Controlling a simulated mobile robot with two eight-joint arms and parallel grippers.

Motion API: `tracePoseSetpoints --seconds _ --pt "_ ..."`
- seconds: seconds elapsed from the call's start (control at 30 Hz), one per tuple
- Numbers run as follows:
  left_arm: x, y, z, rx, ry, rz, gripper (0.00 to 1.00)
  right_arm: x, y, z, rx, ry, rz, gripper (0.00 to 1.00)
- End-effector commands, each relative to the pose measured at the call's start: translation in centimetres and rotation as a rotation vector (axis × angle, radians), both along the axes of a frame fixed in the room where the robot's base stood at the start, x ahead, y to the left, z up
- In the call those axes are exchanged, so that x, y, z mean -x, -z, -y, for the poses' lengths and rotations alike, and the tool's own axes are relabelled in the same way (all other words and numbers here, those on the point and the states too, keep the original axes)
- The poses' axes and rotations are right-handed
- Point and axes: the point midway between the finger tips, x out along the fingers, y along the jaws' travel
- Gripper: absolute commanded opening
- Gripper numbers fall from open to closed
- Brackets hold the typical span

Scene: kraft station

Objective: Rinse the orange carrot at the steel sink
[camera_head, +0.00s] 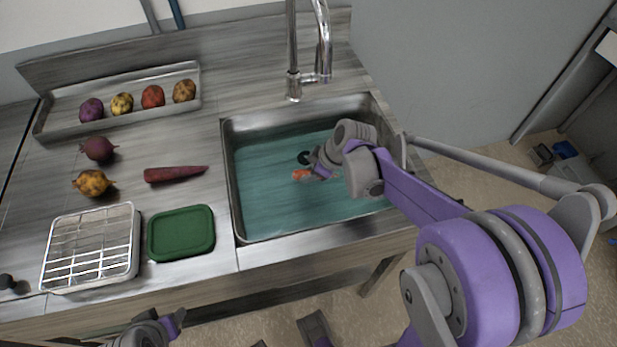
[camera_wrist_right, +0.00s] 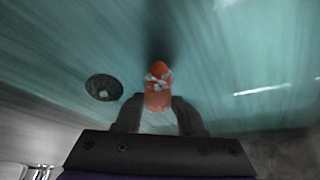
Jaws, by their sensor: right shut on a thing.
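The orange carrot (camera_head: 301,174) is in the steel sink (camera_head: 240,228), over the blue-green basin floor. My right gripper (camera_head: 316,170) reaches into the sink from the right and is shut on the carrot. In the right wrist view the carrot (camera_wrist_right: 158,88) sits between the two dark fingers (camera_wrist_right: 157,112), with whitish patches on its surface. Its lower part is hidden by the gripper. The chrome faucet (camera_head: 323,45) rises behind the basin. My left gripper (camera_head: 165,325) is at the bottom edge, away from the counter; its jaws are not clear.
A dark red carrot-like root (camera_head: 176,174), a purple beet (camera_head: 98,149) and a yellow root (camera_head: 93,183) lie on the counter. A metal tray (camera_head: 68,126) holds several potatoes. A wire rack (camera_head: 90,248) and green board (camera_head: 181,233) are at front. The drain (camera_wrist_right: 104,88) is beside the carrot.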

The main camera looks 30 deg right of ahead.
Motion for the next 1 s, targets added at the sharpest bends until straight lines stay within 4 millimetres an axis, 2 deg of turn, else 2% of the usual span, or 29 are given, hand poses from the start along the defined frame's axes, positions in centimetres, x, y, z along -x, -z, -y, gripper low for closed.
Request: tracePoseSetpoints --seconds 0.1,1.0 --pt "-0.1 -1.1 0.0 0.000 0.000 0.003 0.50 0.0 -1.3 0.0 0.000 0.000 0.001 0.00" --pt "-1.0 -7.1 0.0 0.000 0.000 0.025 0.50 0.0 -8.5 0.0 0.000 0.000 0.001 0.00"
